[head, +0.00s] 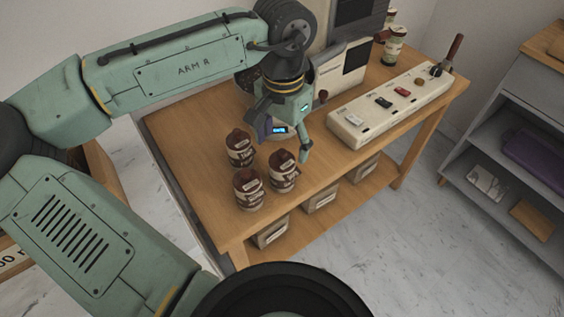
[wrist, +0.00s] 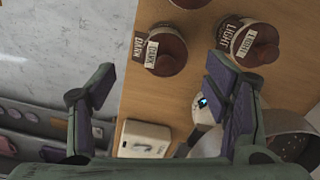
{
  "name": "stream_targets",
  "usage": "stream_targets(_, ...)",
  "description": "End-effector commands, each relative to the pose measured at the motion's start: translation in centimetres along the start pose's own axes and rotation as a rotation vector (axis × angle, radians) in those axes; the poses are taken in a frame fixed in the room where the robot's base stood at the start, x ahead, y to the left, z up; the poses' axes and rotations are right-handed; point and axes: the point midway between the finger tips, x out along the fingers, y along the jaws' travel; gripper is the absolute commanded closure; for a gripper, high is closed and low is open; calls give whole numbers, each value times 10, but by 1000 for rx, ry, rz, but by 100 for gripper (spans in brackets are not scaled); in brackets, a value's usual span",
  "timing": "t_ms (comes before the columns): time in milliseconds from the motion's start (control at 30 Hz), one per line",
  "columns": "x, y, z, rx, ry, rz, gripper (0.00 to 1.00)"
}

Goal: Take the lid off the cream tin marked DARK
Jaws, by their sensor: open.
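The cream tin marked DARK (wrist: 139,46) stands upright on the wooden table, with its brown knobbed lid (wrist: 167,56) on. I take it to be the right-hand tin of the group in the head view (head: 283,174). My gripper (head: 284,143) is open and empty, above and a little behind this tin, apart from it. In the wrist view its fingers (wrist: 158,88) are spread wide, and the DARK tin shows beyond the gap between them.
A lidded tin marked LIGHT (wrist: 234,36) stands beside it, also in the head view (head: 240,148). A third lidded tin (head: 248,190) stands in front. A white switch box (head: 385,106) lies along the table's right. The table's front-left corner (head: 225,228) is clear.

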Motion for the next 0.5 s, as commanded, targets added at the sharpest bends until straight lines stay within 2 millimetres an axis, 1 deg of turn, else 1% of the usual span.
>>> stream_targets(33,10,-2,-1,-2,-1,-2,29)
stream_targets(200,33,-7,-4,-2,-2,-3,29)
stream_targets(300,44,-6,-4,-2,0,-2,29)
stream_targets(400,47,-6,-4,-3,1,-2,29)
stream_targets(500,46,-6,-4,-3,1,-1,29)
